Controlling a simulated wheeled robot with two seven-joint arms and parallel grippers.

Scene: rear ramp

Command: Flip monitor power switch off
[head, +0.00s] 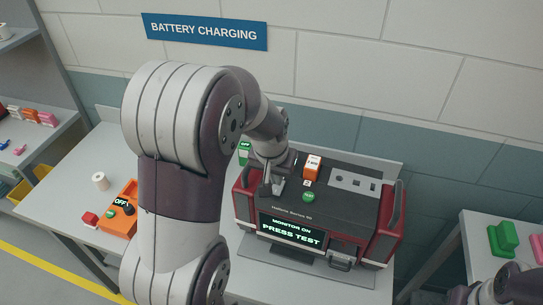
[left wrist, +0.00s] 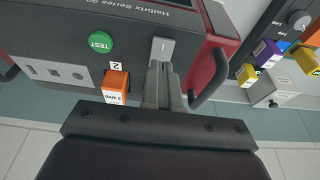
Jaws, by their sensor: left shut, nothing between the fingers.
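The monitor (head: 292,212) is a dark box with red ends on the bench. Its lit screen (head: 291,231) reads MONITOR ON, PRESS TEST. In the left wrist view, its pale power switch (left wrist: 163,48) shows an "I" mark on the face turned to me. My left gripper (left wrist: 160,75) is shut and empty, its fingertips right at the switch's near edge; I cannot tell if they touch. In the head view, the left gripper (head: 273,183) is over the left part of the monitor's top, partly hidden by my arm.
A green TEST button (left wrist: 101,42) and an orange block (left wrist: 116,84) marked 2 sit beside the switch. A dark handle (left wrist: 208,82) curves close to the fingers. An orange box (head: 122,208) with an OFF label stands left. A wall (head: 330,60) rises behind.

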